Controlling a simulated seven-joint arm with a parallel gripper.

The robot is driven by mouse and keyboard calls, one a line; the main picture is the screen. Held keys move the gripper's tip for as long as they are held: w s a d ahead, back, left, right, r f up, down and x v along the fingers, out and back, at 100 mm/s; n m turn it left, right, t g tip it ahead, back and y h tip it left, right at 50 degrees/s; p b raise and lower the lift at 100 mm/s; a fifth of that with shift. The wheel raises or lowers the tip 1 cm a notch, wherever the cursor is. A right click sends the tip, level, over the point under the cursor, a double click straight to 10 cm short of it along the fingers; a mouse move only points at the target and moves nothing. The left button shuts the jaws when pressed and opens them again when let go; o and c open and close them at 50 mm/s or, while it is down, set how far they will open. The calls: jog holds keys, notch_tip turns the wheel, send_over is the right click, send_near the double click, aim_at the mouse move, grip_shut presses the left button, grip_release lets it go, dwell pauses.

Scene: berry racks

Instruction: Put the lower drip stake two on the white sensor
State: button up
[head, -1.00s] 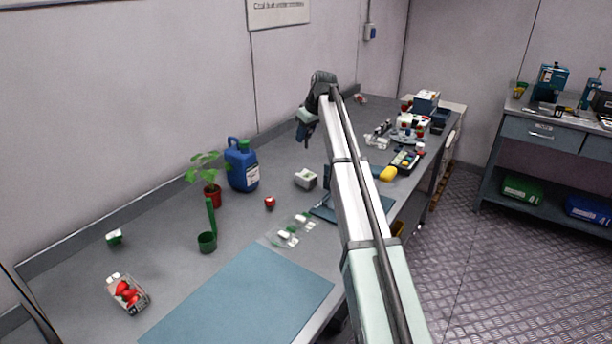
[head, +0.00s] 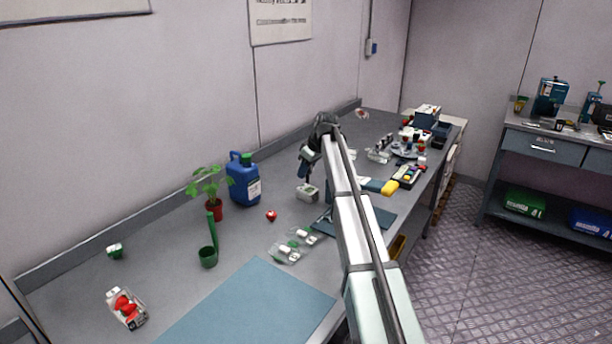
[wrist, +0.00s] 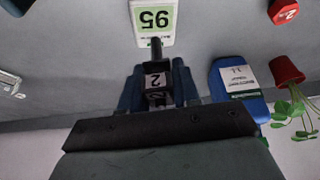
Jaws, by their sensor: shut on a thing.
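The white sensor (head: 307,194) stands on the grey bench, right of the blue jug. In the wrist view the sensor (wrist: 140,38) shows a green display reading 95. My gripper (head: 305,175) is just above the sensor. In the wrist view my gripper (wrist: 157,88) is shut on a dark drip stake (wrist: 155,81) with a white label 2. The stake's narrow end overlaps the sensor's near edge in that view. I cannot tell whether they touch. The stake's other end is hidden by the gripper.
The blue jug (head: 244,182) and a potted plant (head: 214,209) stand left of the sensor. A small red object (head: 271,215) and clear packs (head: 292,245) lie nearer. A yellow item (head: 390,188) lies to the right. A blue mat (head: 250,305) is clear.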

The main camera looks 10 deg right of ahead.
jog(key=shift+f, duration=0.95)
jog(key=shift+f, duration=0.1)
jog(key=o, duration=1)
jog(key=v, duration=1.2)
